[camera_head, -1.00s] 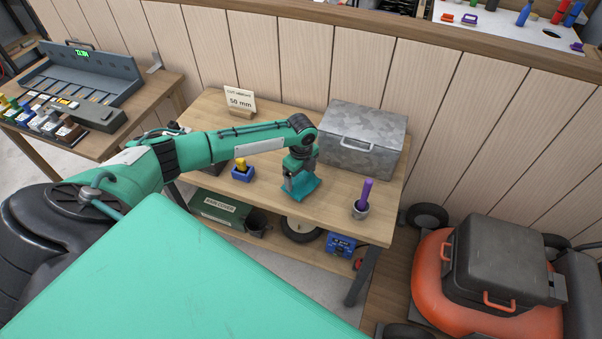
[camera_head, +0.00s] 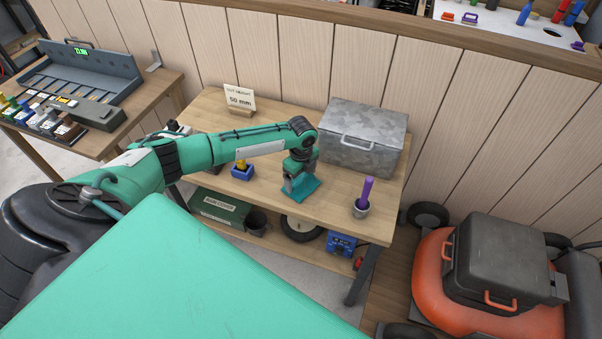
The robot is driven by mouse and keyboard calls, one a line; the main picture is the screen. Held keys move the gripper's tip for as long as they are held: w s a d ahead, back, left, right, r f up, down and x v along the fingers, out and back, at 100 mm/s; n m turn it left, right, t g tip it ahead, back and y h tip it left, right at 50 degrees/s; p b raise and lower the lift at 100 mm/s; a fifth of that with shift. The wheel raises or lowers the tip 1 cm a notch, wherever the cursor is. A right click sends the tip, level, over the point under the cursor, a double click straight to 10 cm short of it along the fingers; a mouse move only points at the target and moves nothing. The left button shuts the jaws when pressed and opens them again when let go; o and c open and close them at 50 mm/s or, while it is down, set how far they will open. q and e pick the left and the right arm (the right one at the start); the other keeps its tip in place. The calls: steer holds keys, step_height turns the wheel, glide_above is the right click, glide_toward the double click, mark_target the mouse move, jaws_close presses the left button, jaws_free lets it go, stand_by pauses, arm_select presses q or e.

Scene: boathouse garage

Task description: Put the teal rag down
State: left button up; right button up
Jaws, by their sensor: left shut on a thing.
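The teal rag (camera_head: 303,190) is a small blue-green patch under my left gripper (camera_head: 297,182), over the middle of the wooden workbench (camera_head: 334,210). My left gripper points down and is shut on the rag. The rag is at or very near the bench top; I cannot tell whether it touches. The fingertips are small and partly merge with the rag. My right gripper is not in view.
A grey metal box (camera_head: 375,125) stands behind right of the gripper. A cup with a purple stick (camera_head: 361,208) stands to the right, and a blue holder with a yellow piece (camera_head: 242,173) to the left. A sign (camera_head: 240,100) stands behind. Bench front is clear.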

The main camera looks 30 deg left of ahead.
arm_select(q)
steer(key=o, duration=0.5)
steer(key=shift+o, duration=0.9)
step_height(320, 180, up, 14)
steer(key=b, duration=0.3)
steer(key=shift+b, duration=0.35)
steer(key=shift+f, duration=0.15)
steer(key=shift+c, duration=0.4)
jaws_close()
